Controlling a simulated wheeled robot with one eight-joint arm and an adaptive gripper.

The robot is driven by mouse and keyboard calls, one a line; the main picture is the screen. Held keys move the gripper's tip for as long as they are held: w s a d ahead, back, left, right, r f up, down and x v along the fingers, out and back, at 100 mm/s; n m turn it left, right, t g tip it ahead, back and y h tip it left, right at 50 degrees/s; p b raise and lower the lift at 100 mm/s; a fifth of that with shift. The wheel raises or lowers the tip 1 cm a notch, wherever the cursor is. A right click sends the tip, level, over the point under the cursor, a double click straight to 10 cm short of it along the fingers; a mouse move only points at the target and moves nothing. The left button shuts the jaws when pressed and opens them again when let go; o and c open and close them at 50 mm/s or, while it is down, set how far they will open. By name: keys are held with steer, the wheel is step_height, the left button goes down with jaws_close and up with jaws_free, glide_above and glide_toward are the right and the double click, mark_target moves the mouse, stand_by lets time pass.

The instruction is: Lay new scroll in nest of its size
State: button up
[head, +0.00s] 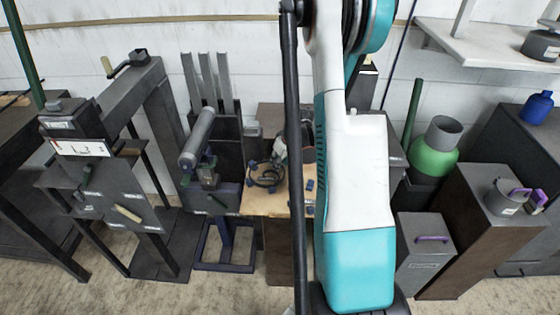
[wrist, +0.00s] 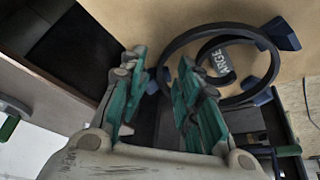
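A dark ring-like curl with blue blocks around it (wrist: 262,42) lies on a tan wooden board in the wrist view. I cannot tell how much of it is scroll and how much is nest. A dark label reading "ARGE", its start hidden, (wrist: 217,60) sits inside the curl. The curl also shows in the head view (head: 267,174), partly behind my arm. My gripper (wrist: 162,66) is open, its green-padded fingers apart over the left side of the curl. Contact cannot be told. My right finger hides part of the curl.
The tan board (head: 256,205) is left of my arm. A stand with a grey roller (head: 197,137) and upright slats is left of it. A dark frame with a crank (head: 129,62) stands further left. A green bottle-like cylinder (head: 433,158) and brown cabinet (head: 462,240) stand right.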

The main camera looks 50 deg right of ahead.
steer(key=shift+r, duration=0.1)
steer(key=v, duration=1.1)
steer(key=shift+s+r, duration=0.25)
steer(key=shift+r, duration=0.1)
steer(key=shift+w, duration=0.1)
